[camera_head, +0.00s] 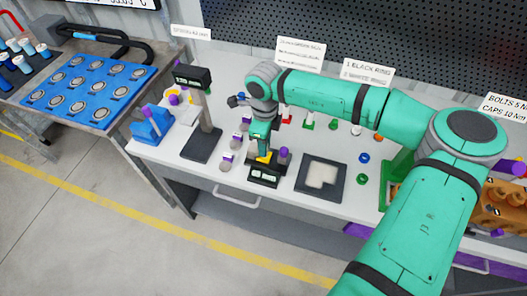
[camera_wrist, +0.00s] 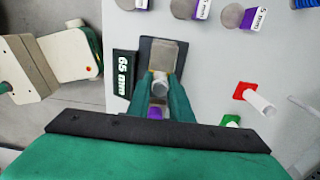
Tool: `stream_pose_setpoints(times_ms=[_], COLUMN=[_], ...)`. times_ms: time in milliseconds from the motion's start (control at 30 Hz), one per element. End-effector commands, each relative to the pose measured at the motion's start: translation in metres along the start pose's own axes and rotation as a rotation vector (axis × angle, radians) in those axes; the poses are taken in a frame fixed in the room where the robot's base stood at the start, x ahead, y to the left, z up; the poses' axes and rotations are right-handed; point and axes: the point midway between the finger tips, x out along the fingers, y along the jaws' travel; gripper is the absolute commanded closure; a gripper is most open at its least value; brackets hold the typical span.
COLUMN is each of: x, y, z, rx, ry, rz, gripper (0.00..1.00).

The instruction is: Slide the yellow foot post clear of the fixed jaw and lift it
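The yellow foot post shows as a yellow patch (camera_head: 264,157) under my gripper (camera_head: 262,146) in the head view. In the wrist view its round grey top (camera_wrist: 160,88) lies between the two green fingers of my gripper (camera_wrist: 160,78), which appear to press on its sides. The foot is mostly hidden. A grey block (camera_wrist: 164,54), seemingly the fixed jaw, stands just beyond the fingertips; I cannot tell whether the post touches it. Both sit on a dark gauge base (camera_head: 262,184) with a "65 mm" display (camera_wrist: 125,77). A purple part (camera_wrist: 155,113) is behind the post.
Purple-and-grey pieces (camera_head: 225,162) stand left of the gauge, near a tall dark stand (camera_head: 203,146). A dark tray (camera_head: 308,190) with a pale inset lies to the right. Red and green-footed posts (camera_wrist: 260,102) stand nearby. The white bench front is clear.

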Motion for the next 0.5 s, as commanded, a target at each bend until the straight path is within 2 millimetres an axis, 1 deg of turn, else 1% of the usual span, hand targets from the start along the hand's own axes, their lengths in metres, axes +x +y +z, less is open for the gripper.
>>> stream_pose_setpoints(times_ms=[33,67,500], x=[-0.0001,-0.0001,-0.0003], y=[-0.0001,-0.0001,-0.0001], z=[0.0000,0.0000,-0.0054], rx=[0.000,0.000,0.000], ry=[0.000,0.000,0.000], rz=[0.000,0.000,-0.001], gripper=[0.95,0.97,0.97])
